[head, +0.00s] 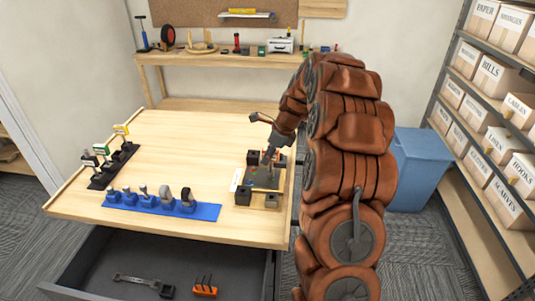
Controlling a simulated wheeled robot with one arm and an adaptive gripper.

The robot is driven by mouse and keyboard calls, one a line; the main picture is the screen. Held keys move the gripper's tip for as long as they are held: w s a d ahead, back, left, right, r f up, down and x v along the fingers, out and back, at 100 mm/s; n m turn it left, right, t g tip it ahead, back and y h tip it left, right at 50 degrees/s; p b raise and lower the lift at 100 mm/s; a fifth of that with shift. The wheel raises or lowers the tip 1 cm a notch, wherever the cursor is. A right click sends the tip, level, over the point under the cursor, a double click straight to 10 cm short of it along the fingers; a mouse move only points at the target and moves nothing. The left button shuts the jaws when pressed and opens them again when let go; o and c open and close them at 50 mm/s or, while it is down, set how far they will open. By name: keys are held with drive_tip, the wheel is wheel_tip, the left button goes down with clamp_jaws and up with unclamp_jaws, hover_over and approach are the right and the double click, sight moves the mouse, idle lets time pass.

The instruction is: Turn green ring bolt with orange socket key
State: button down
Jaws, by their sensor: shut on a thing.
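My gripper (271,150) reaches down over a dark fixture block (243,193) near the right edge of the wooden table. It is shut on a slim tool, apparently the socket key, mostly hidden by the fingers and arm; its orange colour is not clear. The tool's lower end is over or at the fixture; I cannot tell whether it sits on a bolt. The green ring bolt cannot be made out clearly on the fixture.
A blue tray (207,212) with several blue and grey pieces lies at the front of the table (185,135). An open drawer (100,270) below holds a wrench (136,280) and an orange holder (205,289). A blue bin (425,165) and shelves stand right. The table's middle is clear.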

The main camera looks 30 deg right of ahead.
drive_tip(key=shift+r+m+p, duration=0.15)
drive_tip(key=shift+m+p, duration=0.75)
drive_tip(key=shift+p, duration=0.25)
drive_tip(key=shift+m+h, duration=0.4)
drive_tip(key=shift+m, duration=0.1)
drive_tip(key=m, duration=0.1)
drive_tip(key=m+h, duration=0.1)
drive_tip(key=m, duration=0.1)
drive_tip(key=m+t, duration=0.1)
drive_tip(key=shift+d+h, duration=0.25)
drive_tip(key=shift+h, duration=0.15)
drive_tip(key=shift+w+d+m+h, duration=0.15)
drive_tip(key=shift+m+h, duration=0.65)
drive_tip(key=shift+m, duration=1.4)
drive_tip(key=shift+n+b, duration=0.35)
drive_tip(key=shift+n, duration=0.15)
drive_tip(key=shift+r+p, duration=0.35)
drive_tip(key=shift+r, duration=1.8)
